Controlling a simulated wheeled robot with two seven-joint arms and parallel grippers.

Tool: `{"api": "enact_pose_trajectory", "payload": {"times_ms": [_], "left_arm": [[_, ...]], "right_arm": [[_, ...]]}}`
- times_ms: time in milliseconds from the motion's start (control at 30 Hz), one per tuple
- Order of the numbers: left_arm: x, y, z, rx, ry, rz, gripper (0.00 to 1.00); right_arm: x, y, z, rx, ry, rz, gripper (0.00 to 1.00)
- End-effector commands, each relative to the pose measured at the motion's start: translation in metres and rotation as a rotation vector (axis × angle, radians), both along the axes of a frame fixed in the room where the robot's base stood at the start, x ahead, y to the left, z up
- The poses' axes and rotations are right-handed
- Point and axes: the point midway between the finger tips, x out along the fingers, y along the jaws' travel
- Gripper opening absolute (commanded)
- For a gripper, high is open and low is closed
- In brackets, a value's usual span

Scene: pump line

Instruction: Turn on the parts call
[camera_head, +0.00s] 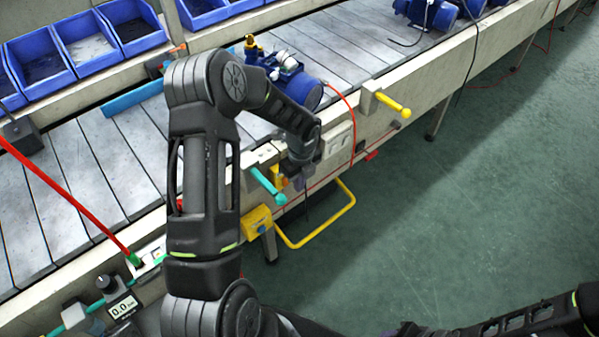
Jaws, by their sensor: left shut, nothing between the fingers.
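My left gripper (299,181) is shut and empty. It points down at the front side of the conveyor, close to a teal-handled lever (268,186) and a small yellow part (277,174). A pale switch plate (339,138) sits on the conveyor's side just right of my left wrist. No label reading parts call is legible, so I cannot tell which control it is. My forearm and wrist hide part of the conveyor's side. A stretch of my right arm shows at the lower right, but its gripper is not in view.
A yellow box (257,221) and a yellow bar loop (318,237) stick out below the gripper. A yellow-handled lever (393,105) juts out to the right. A blue pump (300,88) stands on the conveyor behind my wrist. The green floor (460,200) is clear.

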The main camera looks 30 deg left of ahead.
Motion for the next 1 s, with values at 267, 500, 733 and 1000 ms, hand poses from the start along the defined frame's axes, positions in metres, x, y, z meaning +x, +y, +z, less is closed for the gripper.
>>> {"api": "enact_pose_trajectory", "payload": {"times_ms": [267, 500, 733, 1000], "left_arm": [[0.006, 0.023, -0.029, 0.000, 0.000, 0.004, 0.00], [0.012, 0.038, -0.034, -0.001, 0.000, 0.000, 0.00], [0.012, 0.039, -0.034, 0.000, 0.000, 0.000, 0.00], [0.013, 0.041, -0.041, 0.060, -0.016, -0.006, 0.00]], "right_arm": [[-0.001, -0.001, 0.012, -0.002, 0.004, -0.001, 0.36], [-0.002, -0.001, 0.014, -0.004, 0.007, -0.002, 0.36], [-0.002, -0.001, 0.014, -0.004, 0.007, -0.002, 0.36], [-0.001, 0.000, -0.004, -0.002, 0.003, 0.000, 0.36]]}}
